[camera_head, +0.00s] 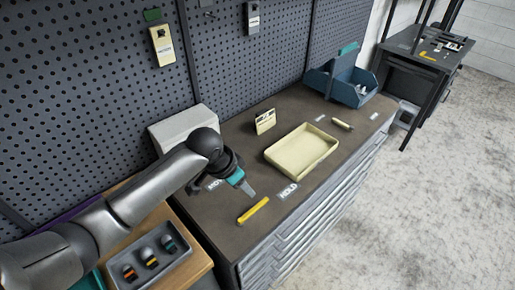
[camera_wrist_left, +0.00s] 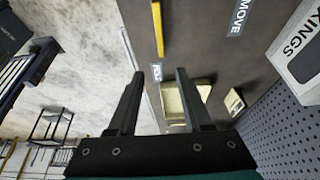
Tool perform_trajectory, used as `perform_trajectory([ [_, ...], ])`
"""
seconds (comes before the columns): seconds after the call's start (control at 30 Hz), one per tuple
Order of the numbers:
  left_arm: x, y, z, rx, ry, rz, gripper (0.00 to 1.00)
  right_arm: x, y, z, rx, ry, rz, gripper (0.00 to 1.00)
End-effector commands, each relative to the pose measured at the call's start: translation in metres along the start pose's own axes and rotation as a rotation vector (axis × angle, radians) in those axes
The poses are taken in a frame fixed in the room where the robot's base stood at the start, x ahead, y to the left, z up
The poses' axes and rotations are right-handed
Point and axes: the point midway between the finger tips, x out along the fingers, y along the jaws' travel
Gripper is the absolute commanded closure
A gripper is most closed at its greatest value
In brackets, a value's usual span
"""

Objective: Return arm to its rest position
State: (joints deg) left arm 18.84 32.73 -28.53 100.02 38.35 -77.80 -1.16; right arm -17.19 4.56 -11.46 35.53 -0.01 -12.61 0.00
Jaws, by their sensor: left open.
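My left arm comes in from the left in the head view. Its gripper (camera_head: 241,183) hangs above the dark bench top (camera_head: 226,228), near the MOVE label, which the arm partly covers. In the left wrist view the two fingers of my left gripper (camera_wrist_left: 160,76) stand apart with nothing held between them. A yellow bar (camera_head: 253,210) lies on the bench just in front of the gripper, apart from it. It also shows in the left wrist view (camera_wrist_left: 157,30). My right gripper is in neither view.
On the bench are a cream tray (camera_head: 301,150), a small card (camera_head: 265,121), a short cylinder (camera_head: 342,124), a blue bin (camera_head: 350,95) and a pale box (camera_head: 175,130). A grey tray (camera_head: 178,265) with several coloured pieces lies below my arm. Pegboard (camera_head: 95,80) rises behind.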

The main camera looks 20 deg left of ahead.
Motion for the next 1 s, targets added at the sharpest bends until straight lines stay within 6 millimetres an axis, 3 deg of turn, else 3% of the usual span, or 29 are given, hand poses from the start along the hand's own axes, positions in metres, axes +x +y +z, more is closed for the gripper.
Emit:
perform_trajectory([
  [0.17, 0.001, 0.002, 0.001, 0.001, 0.000, 0.002, 0.50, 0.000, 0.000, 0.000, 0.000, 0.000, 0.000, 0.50],
  [0.33, 0.005, 0.033, 0.017, 0.005, 0.001, 0.021, 0.50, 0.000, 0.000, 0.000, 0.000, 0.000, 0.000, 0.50],
  [0.6, -0.007, 0.099, 0.071, -0.067, 0.009, 0.015, 0.50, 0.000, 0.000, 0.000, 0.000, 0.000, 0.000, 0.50],
  [0.8, -0.030, 0.117, 0.114, -0.174, -0.012, -0.040, 0.50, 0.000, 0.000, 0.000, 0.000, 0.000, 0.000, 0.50],
  [1.0, -0.051, 0.121, 0.147, -0.261, -0.045, -0.098, 0.50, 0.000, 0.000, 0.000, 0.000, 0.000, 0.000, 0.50],
])
